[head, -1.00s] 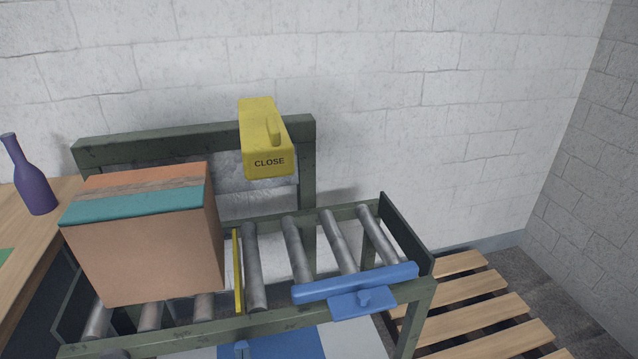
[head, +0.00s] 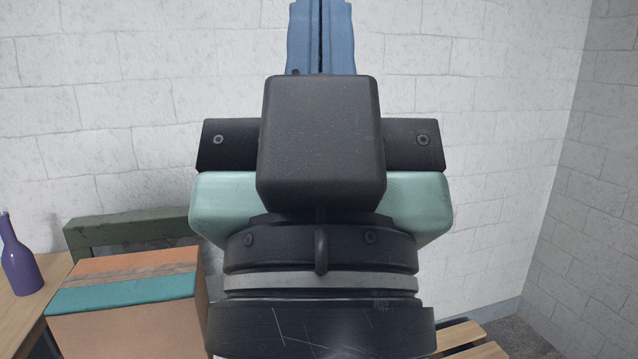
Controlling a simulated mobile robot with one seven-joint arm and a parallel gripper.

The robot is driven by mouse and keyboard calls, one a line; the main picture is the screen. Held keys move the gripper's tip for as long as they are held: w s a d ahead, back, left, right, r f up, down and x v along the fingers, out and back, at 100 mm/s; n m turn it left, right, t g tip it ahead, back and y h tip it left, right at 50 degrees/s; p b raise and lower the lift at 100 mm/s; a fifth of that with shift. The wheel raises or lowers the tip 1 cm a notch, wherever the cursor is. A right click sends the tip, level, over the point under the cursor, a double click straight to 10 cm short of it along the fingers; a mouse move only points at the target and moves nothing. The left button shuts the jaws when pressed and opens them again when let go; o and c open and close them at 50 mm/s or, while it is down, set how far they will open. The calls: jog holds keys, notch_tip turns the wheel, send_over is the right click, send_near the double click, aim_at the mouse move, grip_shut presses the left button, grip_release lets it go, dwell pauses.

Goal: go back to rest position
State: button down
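My gripper (head: 321,38) is raised in the middle of the head view, close to the camera. Its two blue fingers point up and lie side by side with only a thin dark line between them, so it looks shut. Nothing shows between the fingers, but their ends reach the top edge of the picture. The gripper and my wrist hide much of the roller stand behind, including any view of the yellow CLOSE block and the blue handle.
A cardboard box (head: 130,330) with an orange and teal top stands at lower left, before a dark green frame (head: 120,226). A purple bottle (head: 20,265) stands on a wooden table (head: 22,318) at far left. Wooden slats (head: 478,352) show at lower right. Block walls stand behind and right.

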notch_tip(320, 180, up, 18)
jog(key=p, duration=1.6)
jog(key=shift+r+p, duration=0.2)
jog(key=shift+p, duration=0.15)
